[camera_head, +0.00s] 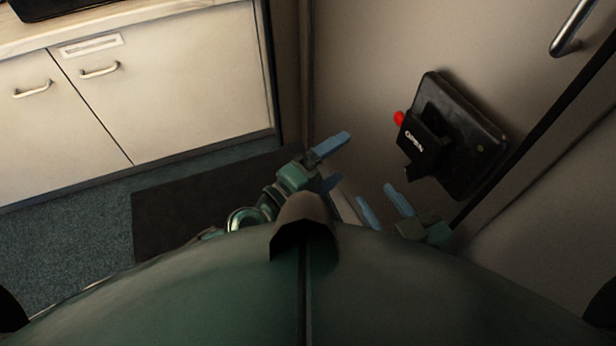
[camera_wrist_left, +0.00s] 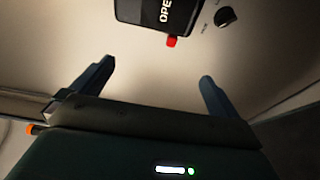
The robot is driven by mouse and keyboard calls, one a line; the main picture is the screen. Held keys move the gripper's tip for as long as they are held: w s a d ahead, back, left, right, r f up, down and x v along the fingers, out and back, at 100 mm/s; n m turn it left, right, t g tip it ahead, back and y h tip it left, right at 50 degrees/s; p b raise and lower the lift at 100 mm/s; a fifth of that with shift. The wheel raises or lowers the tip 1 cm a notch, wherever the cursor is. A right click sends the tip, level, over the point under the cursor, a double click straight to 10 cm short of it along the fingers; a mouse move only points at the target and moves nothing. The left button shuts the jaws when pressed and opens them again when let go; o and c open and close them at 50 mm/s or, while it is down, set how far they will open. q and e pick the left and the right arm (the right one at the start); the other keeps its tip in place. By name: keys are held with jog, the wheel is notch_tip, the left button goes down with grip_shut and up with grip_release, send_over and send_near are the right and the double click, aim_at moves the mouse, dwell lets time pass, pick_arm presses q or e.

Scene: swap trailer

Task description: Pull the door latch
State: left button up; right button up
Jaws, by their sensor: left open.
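The black door latch (camera_head: 425,140) is mounted on a black plate (camera_head: 470,150) on the beige door. It bears the word OPEN and has a red knob (camera_head: 399,118) on its left side. My left gripper (camera_head: 341,158) is open and empty, left of the latch and apart from it. In the left wrist view the latch (camera_wrist_left: 155,10) and its red knob (camera_wrist_left: 172,42) lie beyond my open left fingers (camera_wrist_left: 155,80), at the top edge, partly cut off. My right gripper (camera_head: 375,194) is open and empty, below and left of the latch.
A metal handle (camera_head: 573,28) is on the door at upper right. White cabinets (camera_head: 170,80) with a counter stand at left. A dark mat (camera_head: 180,205) lies on the floor. A small black round knob (camera_wrist_left: 225,16) shows beside the latch in the left wrist view.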

pick_arm(q)
jog(key=b+v, duration=0.1)
jog(key=v, duration=0.6)
pick_arm(e)
jog(key=shift+w+a+r+n+t+y, duration=0.1)
jog(key=shift+w+a+n+t+y, duration=0.1)
jog(key=shift+n+t+y, duration=0.3)
jog(key=shift+m, duration=0.3)
